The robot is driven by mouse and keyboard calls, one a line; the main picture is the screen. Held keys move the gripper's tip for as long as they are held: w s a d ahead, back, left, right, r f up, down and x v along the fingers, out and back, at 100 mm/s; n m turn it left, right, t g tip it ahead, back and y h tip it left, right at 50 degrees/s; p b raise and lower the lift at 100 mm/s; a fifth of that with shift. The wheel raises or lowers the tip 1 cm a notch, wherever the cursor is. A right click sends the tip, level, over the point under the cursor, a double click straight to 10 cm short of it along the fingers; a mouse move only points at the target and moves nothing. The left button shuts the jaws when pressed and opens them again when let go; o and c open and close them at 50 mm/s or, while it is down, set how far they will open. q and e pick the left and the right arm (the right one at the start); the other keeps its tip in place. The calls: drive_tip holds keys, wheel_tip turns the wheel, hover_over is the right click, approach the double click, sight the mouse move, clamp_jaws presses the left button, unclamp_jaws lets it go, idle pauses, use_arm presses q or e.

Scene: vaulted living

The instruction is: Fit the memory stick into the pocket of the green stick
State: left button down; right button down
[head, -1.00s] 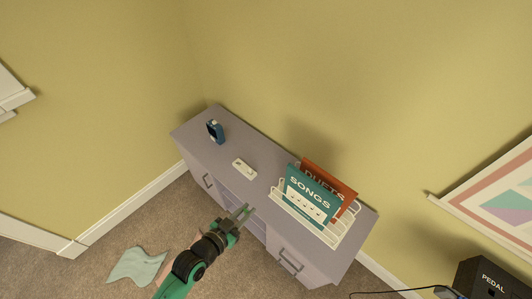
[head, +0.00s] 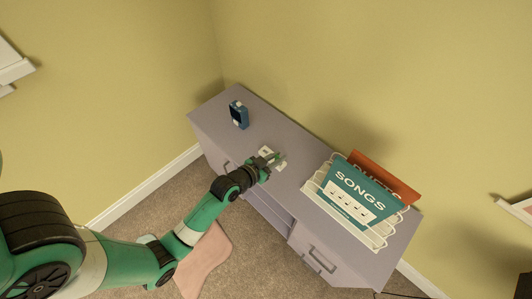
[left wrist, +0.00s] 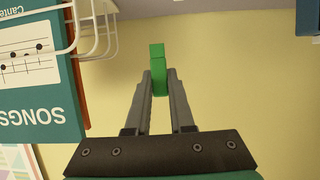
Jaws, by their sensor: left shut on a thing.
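My left gripper (head: 273,163) is over the front part of the grey-mauve cabinet top, close to a small white block (head: 265,152) that lies there. In the left wrist view the gripper (left wrist: 159,85) is shut on a small bright green stick (left wrist: 157,56), which sticks out past the fingertips. In the head view the fingers partly cover the white block, and any pocket in it is too small to make out. I cannot tell whether the green stick touches the block. My right gripper is not in view.
A dark blue device (head: 239,114) stands left of the white block. A white wire rack (head: 350,227) to the right holds a teal SONGS book (head: 350,193) and a red-orange book (head: 393,180). A pink cloth-like piece (head: 203,262) lies on the carpet.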

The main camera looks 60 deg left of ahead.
sight(265, 148)
use_arm(q)
drive_tip(key=a+f+b, duration=0.3)
drive_tip(key=a, duration=0.1)
drive_tip(key=w+a+f+b, duration=0.1)
drive_tip(key=a+f+b, duration=0.2)
drive_tip(key=a, duration=0.1)
drive_tip(key=w+a+f+b, duration=0.1)
drive_tip(key=a+f+b, duration=0.2)
drive_tip(key=a, duration=0.1)
drive_tip(key=shift+b, duration=0.4)
drive_tip(key=shift+a, duration=0.2)
drive_tip(key=shift+w+a+f+b, duration=0.1)
drive_tip(key=shift+a+f+b, duration=0.05)
drive_tip(key=shift+f+b, duration=0.15)
drive_tip(key=shift+a+f+b, duration=0.2)
drive_tip(key=shift+f+b, duration=1.3)
drive_tip(key=shift+f, duration=0.35)
drive_tip(key=c, duration=0.8)
unclamp_jaws()
drive_tip(key=shift+r, duration=0.1)
